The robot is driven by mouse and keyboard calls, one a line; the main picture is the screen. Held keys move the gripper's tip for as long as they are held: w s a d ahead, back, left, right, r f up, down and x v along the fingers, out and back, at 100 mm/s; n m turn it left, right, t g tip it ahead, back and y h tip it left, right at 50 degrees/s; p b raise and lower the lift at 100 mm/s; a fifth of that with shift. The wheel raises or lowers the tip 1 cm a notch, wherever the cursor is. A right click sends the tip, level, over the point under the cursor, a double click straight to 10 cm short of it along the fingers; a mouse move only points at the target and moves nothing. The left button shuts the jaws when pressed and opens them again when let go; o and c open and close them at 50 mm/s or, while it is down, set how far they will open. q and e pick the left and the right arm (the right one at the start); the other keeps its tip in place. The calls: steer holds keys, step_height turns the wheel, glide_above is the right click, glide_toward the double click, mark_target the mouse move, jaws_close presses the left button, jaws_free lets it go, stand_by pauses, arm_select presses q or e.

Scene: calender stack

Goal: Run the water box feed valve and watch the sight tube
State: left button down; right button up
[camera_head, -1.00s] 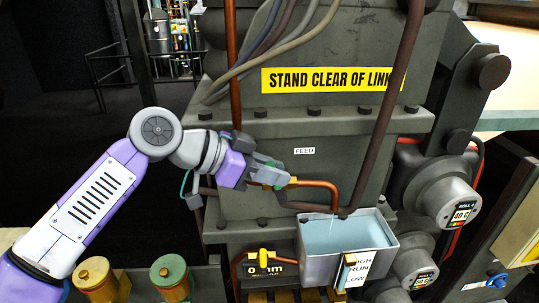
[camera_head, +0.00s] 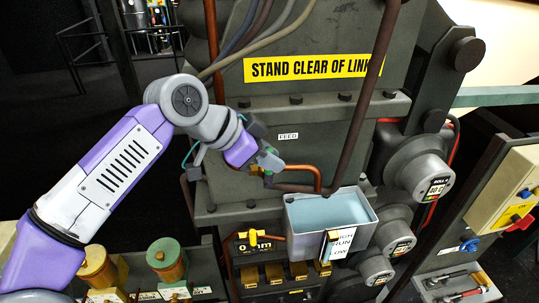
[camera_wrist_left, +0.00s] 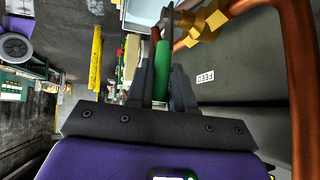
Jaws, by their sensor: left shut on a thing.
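My left gripper (camera_head: 270,168) is at the feed pipe, just below the FEED label (camera_head: 288,136). In the left wrist view it is shut on a green handle grip (camera_wrist_left: 162,65), with one dark finger on each side. A yellow valve body (camera_wrist_left: 207,22) and copper pipe (camera_wrist_left: 300,70) show beyond and beside it. In the head view the gripper hides most of the valve. The grey water box (camera_head: 304,243), right of and below the gripper, holds pale blue water. The sight tube (camera_head: 327,246) stands at its front beside a scale; the level is too small to read. My right gripper is not in view.
A dark slanting pipe (camera_head: 362,95) runs down right of the gripper. A small yellow valve (camera_head: 252,236) sits left of the box. Roll ends (camera_head: 425,178) stand at right. Two round knobs (camera_head: 165,255) stand at lower left.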

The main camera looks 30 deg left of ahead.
arm_select(q)
steer(key=c, duration=1.1)
jaws_free()
steer(key=shift+d, duration=0.1)
steer(key=v, duration=0.7)
steer(key=shift+r, duration=0.2)
steer(key=shift+s, duration=0.1)
